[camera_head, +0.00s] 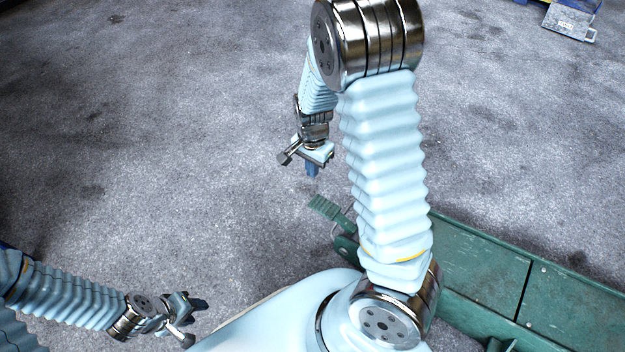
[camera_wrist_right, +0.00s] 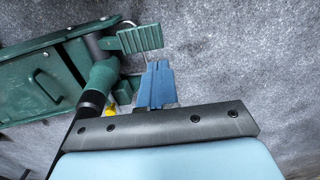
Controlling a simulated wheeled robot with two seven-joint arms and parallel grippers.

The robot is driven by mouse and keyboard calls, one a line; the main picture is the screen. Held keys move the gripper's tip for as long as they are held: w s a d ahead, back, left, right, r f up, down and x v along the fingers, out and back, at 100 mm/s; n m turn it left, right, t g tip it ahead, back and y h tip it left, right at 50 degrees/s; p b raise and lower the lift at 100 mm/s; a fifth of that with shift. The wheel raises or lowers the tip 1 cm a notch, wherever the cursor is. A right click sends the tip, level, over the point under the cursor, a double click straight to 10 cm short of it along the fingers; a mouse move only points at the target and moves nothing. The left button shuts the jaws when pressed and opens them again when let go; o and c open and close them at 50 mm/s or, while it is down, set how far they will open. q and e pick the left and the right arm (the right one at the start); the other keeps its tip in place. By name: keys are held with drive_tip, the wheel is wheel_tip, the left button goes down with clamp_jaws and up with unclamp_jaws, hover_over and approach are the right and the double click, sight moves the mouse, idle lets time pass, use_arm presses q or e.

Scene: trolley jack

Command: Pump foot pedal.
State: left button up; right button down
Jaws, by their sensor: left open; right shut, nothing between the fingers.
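The green ribbed foot pedal (camera_head: 325,208) sticks out from the left end of the green trolley jack (camera_head: 480,262) in the head view. In the right wrist view the pedal (camera_wrist_right: 140,38) lies just beyond the blue fingertips of my right gripper (camera_wrist_right: 157,84). My right gripper (camera_head: 312,170) is shut and empty, pointing down above and slightly left of the pedal in the head view. I cannot tell whether it touches the pedal, but a gap shows between them. My left gripper (camera_head: 195,308) is open and empty at the lower left, away from the jack. My right arm hides part of the jack.
The grey floor (camera_head: 150,130) is wide and clear left of and behind the jack. A blue and grey box (camera_head: 570,20) stands at the far upper right. The green jack body (camera_wrist_right: 35,85) also fills the left of the right wrist view.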

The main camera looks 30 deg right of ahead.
sight(312, 200)
wheel_tip(312, 200, down, 13)
drive_tip(key=b, duration=0.3)
drive_tip(key=shift+b, duration=0.4)
drive_tip(key=w+a+f+g+h+b, duration=0.1)
drive_tip(key=w+f+g+b, duration=0.1)
drive_tip(key=f, duration=0.7)
drive_tip(key=shift+w+a+f+g, duration=0.15)
drive_tip(key=shift+w+f+g, duration=0.15)
drive_tip(key=shift+w+g, duration=0.15)
drive_tip(key=shift+r, duration=0.1)
